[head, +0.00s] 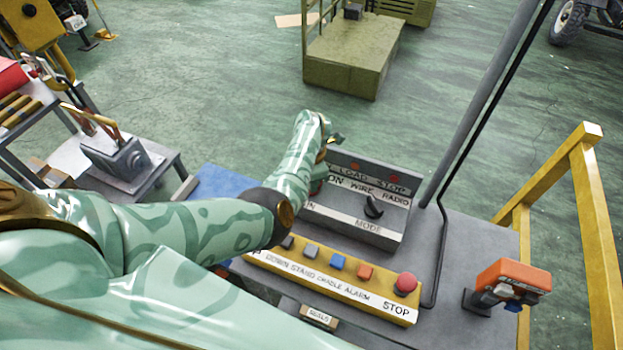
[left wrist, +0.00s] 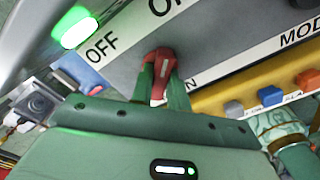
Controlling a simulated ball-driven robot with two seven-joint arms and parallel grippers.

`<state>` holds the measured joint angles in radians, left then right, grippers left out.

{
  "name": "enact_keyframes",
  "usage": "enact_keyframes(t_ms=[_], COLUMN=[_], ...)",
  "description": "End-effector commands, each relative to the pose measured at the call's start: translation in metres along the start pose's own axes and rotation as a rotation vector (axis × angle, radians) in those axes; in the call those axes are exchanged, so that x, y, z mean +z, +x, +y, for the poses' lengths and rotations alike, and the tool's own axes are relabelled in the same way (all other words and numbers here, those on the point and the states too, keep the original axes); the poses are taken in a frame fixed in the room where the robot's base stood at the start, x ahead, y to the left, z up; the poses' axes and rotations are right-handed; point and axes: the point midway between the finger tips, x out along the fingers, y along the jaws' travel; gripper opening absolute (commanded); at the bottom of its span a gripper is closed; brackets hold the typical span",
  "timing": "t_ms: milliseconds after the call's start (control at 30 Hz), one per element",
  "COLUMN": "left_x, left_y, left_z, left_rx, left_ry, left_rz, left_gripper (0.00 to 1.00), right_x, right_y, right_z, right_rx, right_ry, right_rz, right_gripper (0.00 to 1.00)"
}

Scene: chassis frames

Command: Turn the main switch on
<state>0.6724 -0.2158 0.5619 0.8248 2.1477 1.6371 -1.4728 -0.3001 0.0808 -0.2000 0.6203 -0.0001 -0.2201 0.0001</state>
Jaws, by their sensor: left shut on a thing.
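The main switch has a red handle (left wrist: 161,64) with a white mark, on the sloped grey panel (head: 350,219) with ON, OFF and MODE lettering. In the left wrist view it stands between the two green fingers of my left gripper (left wrist: 161,88), which is shut on it. The OFF label (left wrist: 102,49) shows to its left and part of an ON label above. The handle's exact setting is hard to tell. In the head view my left forearm and hand (head: 322,150) cover the panel's left end and most of the switch. My right gripper is not in view.
A black mode knob (head: 373,207) sits right on the panel. In front runs a yellow button strip (head: 335,286) with a red stop button (head: 406,284). A lit green light (left wrist: 75,27) shows near OFF. A grey pole (head: 480,105) and yellow rail (head: 595,230) stand right.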

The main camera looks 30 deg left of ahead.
Motion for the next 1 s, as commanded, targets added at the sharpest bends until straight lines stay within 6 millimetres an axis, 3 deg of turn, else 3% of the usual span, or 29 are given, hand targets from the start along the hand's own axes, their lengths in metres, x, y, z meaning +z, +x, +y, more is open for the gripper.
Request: enact_keyframes(t_ms=[367, 400, 467, 500, 800, 1000], left_x=[0.001, 0.001, 0.001, 0.001, 0.001, 0.001], left_y=[-0.001, -0.001, -0.001, -0.001, -0.004, -0.038], left_z=[0.001, 0.001, 0.001, 0.001, 0.0, 0.0], left_rx=[0.003, 0.003, 0.003, 0.003, 0.001, 0.004], left_ry=[0.009, 0.008, 0.008, 0.008, 0.006, 0.005], left_rz=[-0.003, -0.003, -0.002, -0.002, -0.001, -0.003], left_gripper=[0.0, 0.19, 0.36, 0.38, 0.38, 0.38], right_x=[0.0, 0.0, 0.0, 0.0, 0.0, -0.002], right_y=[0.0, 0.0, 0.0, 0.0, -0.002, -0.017], right_z=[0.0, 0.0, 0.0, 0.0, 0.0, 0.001], right_rx=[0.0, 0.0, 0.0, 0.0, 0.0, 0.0], right_ry=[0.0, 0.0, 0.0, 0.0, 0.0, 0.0], right_rz=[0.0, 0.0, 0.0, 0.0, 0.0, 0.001], right_gripper=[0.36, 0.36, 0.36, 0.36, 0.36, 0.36])
